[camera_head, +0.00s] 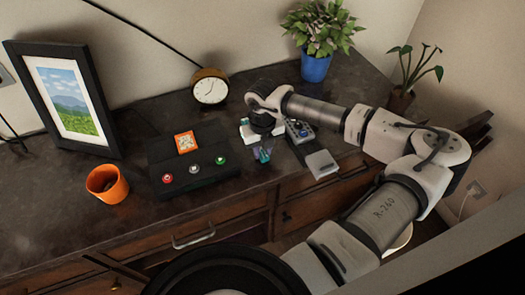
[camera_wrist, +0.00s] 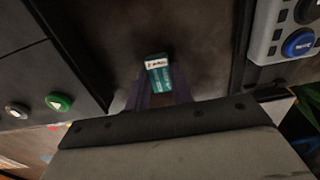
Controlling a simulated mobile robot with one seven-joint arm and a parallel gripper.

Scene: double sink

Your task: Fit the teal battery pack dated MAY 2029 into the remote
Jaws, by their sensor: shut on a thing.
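A teal battery pack (camera_wrist: 158,76) with a white label end is held between the fingers of my gripper (camera_wrist: 157,95) in the wrist view; the print on the label is too small to read. In the head view my gripper (camera_head: 263,155) is low over the counter with the teal pack (camera_head: 264,155) at its tips. The remote (camera_head: 299,131), grey with a blue button, lies just right of my gripper, and its upper part also shows in the wrist view (camera_wrist: 282,32). A grey cover-like piece (camera_head: 321,164) lies at the remote's near end.
A black box (camera_head: 190,172) with red, white and green buttons and an orange panel stands left of my gripper.

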